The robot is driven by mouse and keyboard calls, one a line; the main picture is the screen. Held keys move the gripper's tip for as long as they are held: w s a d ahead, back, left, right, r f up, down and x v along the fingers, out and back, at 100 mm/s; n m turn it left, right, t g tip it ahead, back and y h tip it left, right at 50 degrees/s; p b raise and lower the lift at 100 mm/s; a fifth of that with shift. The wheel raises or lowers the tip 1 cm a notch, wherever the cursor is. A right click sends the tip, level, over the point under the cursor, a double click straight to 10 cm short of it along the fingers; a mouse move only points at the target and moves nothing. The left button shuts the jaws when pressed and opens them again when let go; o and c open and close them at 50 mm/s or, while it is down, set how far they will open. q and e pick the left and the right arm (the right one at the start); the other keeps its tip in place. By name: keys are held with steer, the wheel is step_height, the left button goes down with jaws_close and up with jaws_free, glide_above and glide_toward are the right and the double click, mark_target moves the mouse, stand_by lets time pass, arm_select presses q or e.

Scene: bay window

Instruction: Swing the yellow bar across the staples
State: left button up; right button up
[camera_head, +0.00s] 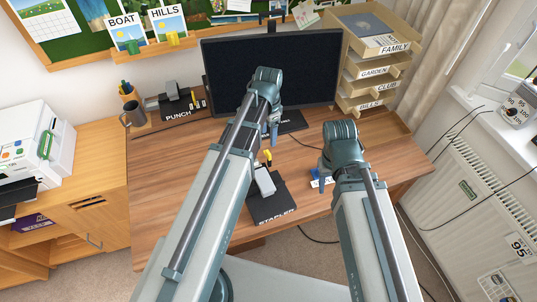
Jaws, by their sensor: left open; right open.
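The stapler (264,182) stands on a black base lettered STAPLER (272,211) near the front of the desk. A small yellow bar (267,156) sticks up at its far end. The staples themselves are too small to make out. My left gripper (273,140) is open and points down just beyond the yellow bar, seemingly apart from it. My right gripper (323,170) is open, right of the stapler, over a small blue and white item (320,180) that it partly hides.
A monitor (265,65) stands behind my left gripper. A hole punch (180,98) on a black base and a mug (132,114) are at the back left. Letter trays (375,68) stand at the back right. The desk's left part (175,170) is clear.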

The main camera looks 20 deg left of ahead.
mark_target(268, 152)
arm_select(q)
step_height(268, 152, down, 10)
steer(key=b, duration=0.8)
steer(key=shift+r+b, duration=0.15)
steer(key=shift+b, duration=0.15)
jaws_close()
